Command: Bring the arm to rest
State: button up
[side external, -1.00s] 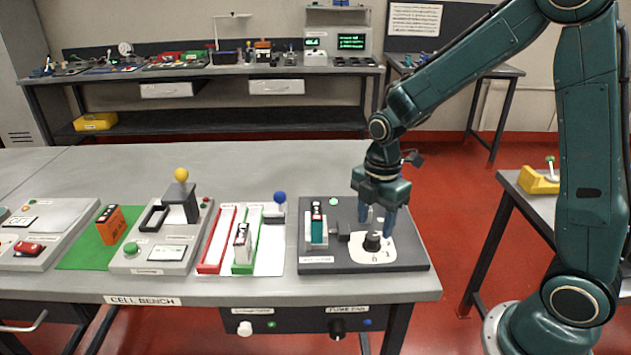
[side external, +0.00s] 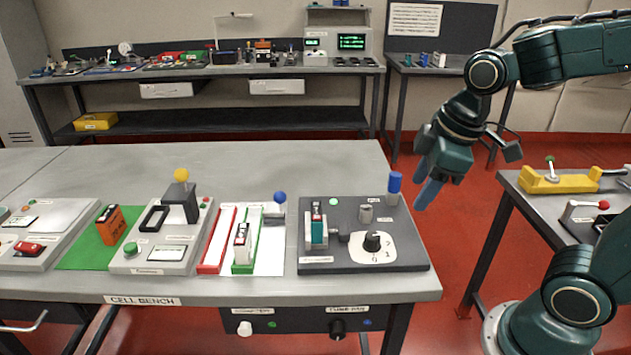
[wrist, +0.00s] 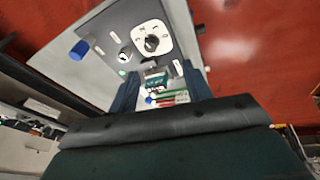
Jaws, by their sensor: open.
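My gripper (side external: 428,188) hangs tilted in the air off the right end of the bench (side external: 200,285) in the side external view. It is open and holds nothing. Its two blue fingers (wrist: 163,92) show in the wrist view, with the bench end beyond them. The dark panel (side external: 318,264) at the bench's right end carries a black dial (side external: 372,240), a grey knob (side external: 366,212), a blue-capped post (side external: 394,186) and a slot holding a small upright cell (side external: 317,226). My gripper is apart from all of these.
A red tray (side external: 213,250) and a green tray (side external: 246,250) lie left of the panel. An orange block (side external: 111,225) stands on a green mat (side external: 80,252). A side table with a yellow fixture (side external: 560,181) stands at right. Open red floor lies between bench and side table.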

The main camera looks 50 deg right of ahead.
jog(key=s+r+m+t, duration=0.2)
jog(key=s+r+m, duration=0.1)
jog(key=s+m, duration=0.3)
jog(key=shift+s+a+r+m, duration=0.2)
jog(key=shift+s+a+m, duration=0.1)
jog(key=shift+s, duration=0.55)
